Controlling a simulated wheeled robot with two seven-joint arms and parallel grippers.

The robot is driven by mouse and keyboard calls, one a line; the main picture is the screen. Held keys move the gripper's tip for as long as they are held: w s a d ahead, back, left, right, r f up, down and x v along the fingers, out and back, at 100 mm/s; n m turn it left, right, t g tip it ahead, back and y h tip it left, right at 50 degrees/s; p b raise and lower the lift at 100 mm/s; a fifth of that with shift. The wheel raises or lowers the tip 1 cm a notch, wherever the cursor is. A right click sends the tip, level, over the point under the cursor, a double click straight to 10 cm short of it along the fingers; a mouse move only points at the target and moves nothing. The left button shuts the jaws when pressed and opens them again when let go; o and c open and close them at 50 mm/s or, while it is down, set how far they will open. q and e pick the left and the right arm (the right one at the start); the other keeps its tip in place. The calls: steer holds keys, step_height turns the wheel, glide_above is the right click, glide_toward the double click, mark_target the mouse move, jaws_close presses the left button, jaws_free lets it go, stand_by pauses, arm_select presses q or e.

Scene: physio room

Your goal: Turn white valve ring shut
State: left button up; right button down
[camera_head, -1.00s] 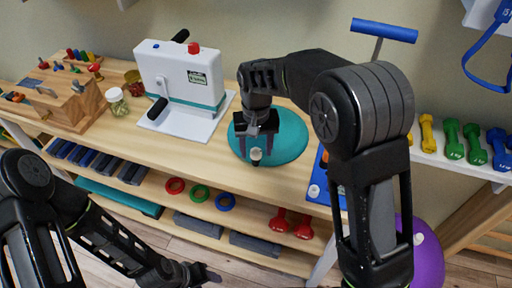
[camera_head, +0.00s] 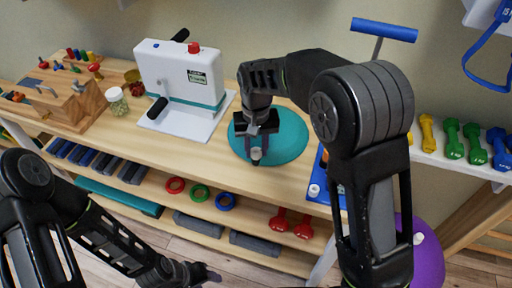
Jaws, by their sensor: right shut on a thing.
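The white valve ring (camera_head: 256,154) sits at the front of a teal dome-shaped cushion (camera_head: 287,137) on the wooden bench. My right gripper (camera_head: 256,157) points down over the cushion and is shut on the white valve ring, with its fingers on either side. The fingers hide part of the ring. My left gripper (camera_head: 205,275) is low at the bottom of the view, in front of the shelves and away from the cushion. Its fingers are too dark and small to tell their opening.
A white machine (camera_head: 180,80) with a red knob stands on the bench left of the cushion. A small jar (camera_head: 117,101) and a wooden peg block (camera_head: 75,103) are farther left. A blue board (camera_head: 322,185) lies right of the cushion. Dumbbells (camera_head: 451,138) line the right shelf.

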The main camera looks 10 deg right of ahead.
steer(key=shift+m, duration=0.3)
steer(key=shift+r+m+p, duration=0.1)
steer(key=shift+m+p, duration=0.5)
steer(key=shift+m, duration=0.5)
steer(key=m+p, duration=0.1)
steer(key=m, duration=0.2)
steer(key=shift+m, duration=0.3)
steer(key=m+p, duration=0.2)
steer(key=m, duration=0.3)
steer(key=shift+m, duration=0.4)
steer(key=c, duration=1)
jaws_free()
steer(key=shift+c, duration=0.2)
step_height(320, 180, up, 8)
steer(key=shift+f+b, duration=0.2)
steer(key=shift+b, duration=0.1)
